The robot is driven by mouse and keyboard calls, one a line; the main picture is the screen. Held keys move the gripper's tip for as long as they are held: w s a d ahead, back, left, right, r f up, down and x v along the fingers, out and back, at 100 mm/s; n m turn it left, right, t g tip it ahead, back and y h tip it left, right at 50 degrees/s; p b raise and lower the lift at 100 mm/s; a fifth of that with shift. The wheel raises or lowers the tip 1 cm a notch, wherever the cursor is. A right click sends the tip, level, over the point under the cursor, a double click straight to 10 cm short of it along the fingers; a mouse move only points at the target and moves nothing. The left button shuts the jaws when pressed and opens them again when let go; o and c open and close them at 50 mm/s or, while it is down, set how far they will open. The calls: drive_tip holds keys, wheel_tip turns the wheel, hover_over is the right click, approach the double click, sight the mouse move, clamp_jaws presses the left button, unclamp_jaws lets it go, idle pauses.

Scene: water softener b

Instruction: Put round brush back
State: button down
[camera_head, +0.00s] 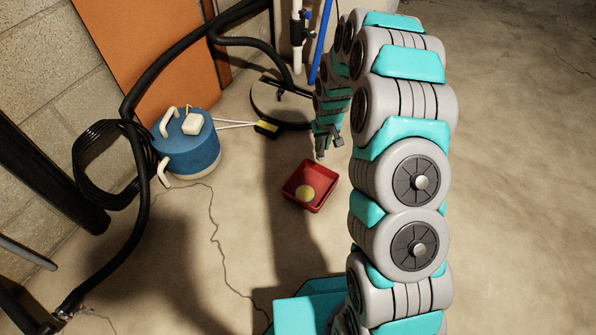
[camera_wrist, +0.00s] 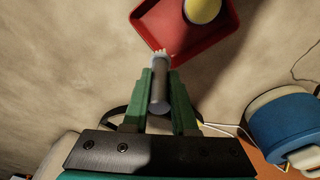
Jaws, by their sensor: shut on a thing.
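My gripper (camera_head: 328,144) is shut on the round brush (camera_wrist: 159,92), a dark grey cylinder with pale bristles at its far end. In the wrist view the brush lies between the green fingers of my gripper (camera_wrist: 160,84), bristles pointing toward the red tray. In the head view the brush is small and hard to make out. The red square tray (camera_head: 322,204) stands on the floor just below and in front of my gripper; it also shows in the wrist view (camera_wrist: 150,22). The bristles overlap the tray's near edge there; I cannot tell the height between them.
A round yellow-topped thing (camera_head: 305,193) is in the tray. A blue canister (camera_head: 187,153) with pale handles stands left, near a coiled black hose (camera_head: 112,163). A yellow-black item (camera_head: 267,128) and a dark round lid (camera_head: 281,103) lie behind. The floor at right is clear.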

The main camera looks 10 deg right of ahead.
sight(318, 157)
drive_tip(key=f, duration=0.4)
drive_tip(key=a+f, duration=0.1)
drive_tip(key=f, duration=0.2)
drive_tip(key=shift+b, duration=0.4)
drive_tip(key=shift+w+f, duration=0.1)
drive_tip(key=shift+f, duration=1.85)
drive_tip(key=shift+f, duration=0.2)
drive_tip(key=c, duration=0.7)
unclamp_jaws()
drive_tip(key=shift+r, duration=0.15)
